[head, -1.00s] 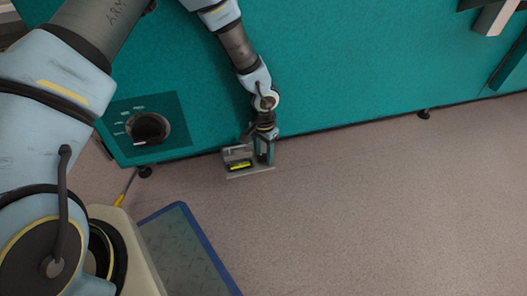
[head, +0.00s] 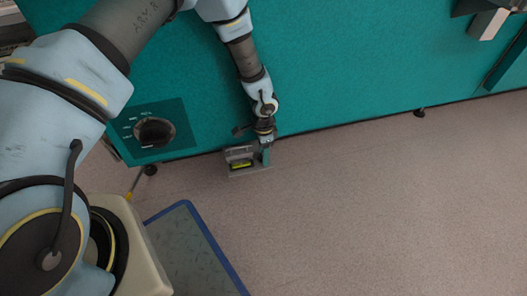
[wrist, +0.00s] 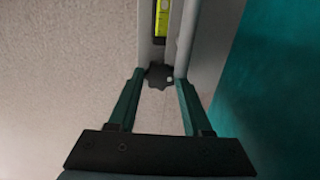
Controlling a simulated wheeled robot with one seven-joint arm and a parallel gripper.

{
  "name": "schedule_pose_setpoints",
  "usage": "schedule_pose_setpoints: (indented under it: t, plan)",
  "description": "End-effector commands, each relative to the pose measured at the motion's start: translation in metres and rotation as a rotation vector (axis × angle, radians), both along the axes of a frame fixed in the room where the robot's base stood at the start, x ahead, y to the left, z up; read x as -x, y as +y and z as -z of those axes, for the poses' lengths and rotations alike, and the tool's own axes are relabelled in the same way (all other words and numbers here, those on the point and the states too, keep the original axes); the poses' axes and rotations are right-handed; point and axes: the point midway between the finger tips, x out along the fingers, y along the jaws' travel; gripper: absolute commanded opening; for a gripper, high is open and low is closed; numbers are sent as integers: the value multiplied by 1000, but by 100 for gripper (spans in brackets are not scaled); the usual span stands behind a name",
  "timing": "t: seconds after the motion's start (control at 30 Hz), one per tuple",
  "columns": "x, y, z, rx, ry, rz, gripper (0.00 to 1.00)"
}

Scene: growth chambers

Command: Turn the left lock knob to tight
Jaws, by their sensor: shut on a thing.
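A black lobed lock knob (wrist: 159,75) shows in the wrist view at the near end of a grey bracket (wrist: 150,45), which carries a yellow-green level vial (wrist: 162,18). My gripper (wrist: 159,80) has its two teal fingers on either side of the knob and is shut on it. In the head view my gripper (head: 264,157) reaches down beside the same grey bracket (head: 236,153), low against the teal cabinet. The knob is hidden there, and I cannot read its tightness.
The teal cabinet front (head: 350,60) stands close to my gripper, with a black dial (head: 153,132) at the left. A blue-edged mat (head: 190,250) lies on the floor. The pinkish floor (head: 390,210) at the right is clear.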

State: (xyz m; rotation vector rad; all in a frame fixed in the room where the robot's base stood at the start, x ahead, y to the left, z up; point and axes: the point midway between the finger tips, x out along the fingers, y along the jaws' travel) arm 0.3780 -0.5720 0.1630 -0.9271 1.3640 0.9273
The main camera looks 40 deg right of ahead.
Motion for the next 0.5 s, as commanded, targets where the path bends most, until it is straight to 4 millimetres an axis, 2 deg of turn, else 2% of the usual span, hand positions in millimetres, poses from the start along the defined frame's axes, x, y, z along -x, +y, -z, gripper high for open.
schedule_pose_setpoints:
  t: [0.4,0.43,0.5]
  plan:
    - [0,-1,0,1,-1,12,0]
    - [0,-1,0,1,-1,12,51]
    - [0,-1,0,1,-1,12,59]
